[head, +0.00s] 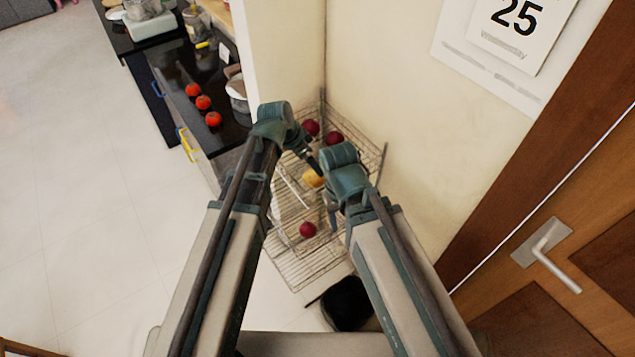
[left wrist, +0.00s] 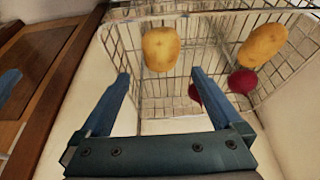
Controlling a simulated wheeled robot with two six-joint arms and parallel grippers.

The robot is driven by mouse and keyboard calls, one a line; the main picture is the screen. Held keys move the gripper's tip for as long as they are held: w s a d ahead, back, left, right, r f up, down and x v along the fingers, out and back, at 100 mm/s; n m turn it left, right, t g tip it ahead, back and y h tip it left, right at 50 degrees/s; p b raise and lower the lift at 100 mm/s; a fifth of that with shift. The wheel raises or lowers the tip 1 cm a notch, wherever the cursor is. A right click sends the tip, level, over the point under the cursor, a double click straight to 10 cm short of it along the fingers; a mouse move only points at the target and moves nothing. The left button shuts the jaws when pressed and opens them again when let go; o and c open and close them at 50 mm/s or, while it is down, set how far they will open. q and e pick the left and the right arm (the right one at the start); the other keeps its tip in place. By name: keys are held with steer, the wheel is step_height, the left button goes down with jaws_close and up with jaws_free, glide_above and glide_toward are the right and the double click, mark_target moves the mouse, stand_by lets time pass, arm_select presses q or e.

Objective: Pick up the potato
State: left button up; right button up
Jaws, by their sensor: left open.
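A yellow-brown potato (head: 313,178) sits in a wire rack in the head view, partly hidden by my arms. In the left wrist view, one potato (left wrist: 160,48) lies ahead of the gap between my left fingers, and a second potato (left wrist: 262,46) is at the upper right. My left gripper (left wrist: 160,76) is open, with nothing between its fingers. In the head view it (head: 313,161) is mostly hidden behind its wrist, close to the potato. My right gripper (head: 332,212) points down over the rack, and its jaws are not clear.
The wire rack (head: 296,272) stands in the corner by the wall. It holds several dark red round vegetables (head: 308,229), two of which show near the potatoes (left wrist: 242,81). A wooden door (head: 530,270) is at right. A dark counter with red tomatoes (head: 203,102) is at left. The left floor is open.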

mark_target(315, 174)
arm_select(q)
steer(key=b+x, duration=0.2)
steer(key=x, duration=0.1)
steer(key=shift+f, duration=0.3)
arm_select(e)
step_height(315, 174, down, 3)
steer(key=shift+f, duration=0.1)
steer(key=shift+f, duration=0.15)
arm_select(q)
steer(key=b+x, duration=0.4)
steer(key=shift+a+f+b, duration=0.35)
steer(key=shift+f+b, duration=0.05)
steer(key=shift+d+f+b, duration=0.15)
steer(key=shift+f+b, duration=0.15)
arm_select(e)
step_height(315, 174, down, 5)
steer(key=shift+r, duration=0.1)
arm_select(q)
steer(key=shift+r, duration=0.1)
steer(key=c, duration=1.3)
